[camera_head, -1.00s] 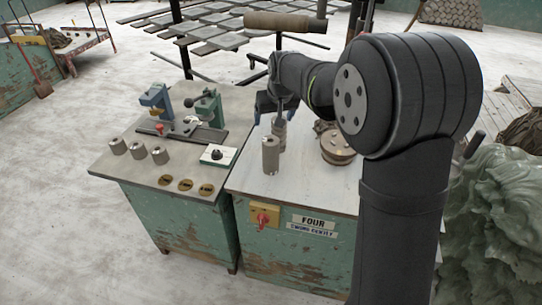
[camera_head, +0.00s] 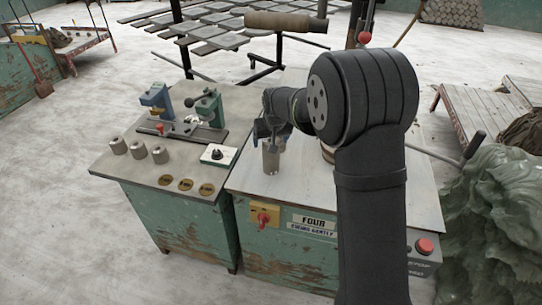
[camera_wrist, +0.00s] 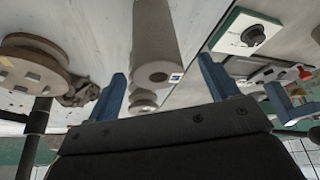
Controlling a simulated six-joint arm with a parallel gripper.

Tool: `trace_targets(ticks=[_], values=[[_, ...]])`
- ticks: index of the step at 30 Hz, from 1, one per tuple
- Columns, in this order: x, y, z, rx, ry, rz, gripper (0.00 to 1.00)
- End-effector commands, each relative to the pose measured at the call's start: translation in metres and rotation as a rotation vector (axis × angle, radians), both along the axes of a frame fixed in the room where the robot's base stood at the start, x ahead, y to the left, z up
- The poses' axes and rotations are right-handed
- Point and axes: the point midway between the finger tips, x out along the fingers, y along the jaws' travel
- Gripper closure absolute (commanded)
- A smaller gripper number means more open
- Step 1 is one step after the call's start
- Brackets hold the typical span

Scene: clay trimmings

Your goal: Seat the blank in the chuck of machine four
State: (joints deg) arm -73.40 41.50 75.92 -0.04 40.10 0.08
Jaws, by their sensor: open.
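The grey cylindrical blank (camera_head: 271,160) stands upright on the top of machine four (camera_head: 245,181). My gripper (camera_head: 269,134) is at its upper end, partly covering it. In the wrist view the blank (camera_wrist: 155,38) shows its bored end face between my two blue fingers (camera_wrist: 161,72), which are spread apart with a gap on each side. The round chuck (camera_head: 327,152) is mostly hidden behind my arm. In the wrist view a brown and pale round body (camera_wrist: 35,70), apparently the chuck, lies to the left of the blank.
A second grey cylinder (camera_wrist: 143,101) shows beyond the blank in the wrist view. Three short grey cylinders (camera_head: 139,150) and a vise-like fixture (camera_head: 190,125) stand on the left bench. A white switch box (camera_head: 218,155) is near its edge. A lever (camera_head: 473,147) sticks out right.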

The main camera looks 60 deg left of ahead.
Motion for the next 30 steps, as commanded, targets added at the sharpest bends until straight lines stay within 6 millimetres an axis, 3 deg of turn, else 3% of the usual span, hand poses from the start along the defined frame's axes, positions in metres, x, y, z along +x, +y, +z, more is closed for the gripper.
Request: trace_targets(ticks=[12, 20, 23, 30], values=[[0.008, 0.016, -0.046, -0.001, 0.000, 0.000, 0.21], [0.008, 0.017, -0.048, 0.000, 0.000, 0.000, 0.21], [0.008, 0.017, -0.048, 0.000, 0.000, 0.000, 0.36], [0.008, 0.017, -0.047, 0.000, 0.000, 0.000, 0.83]])
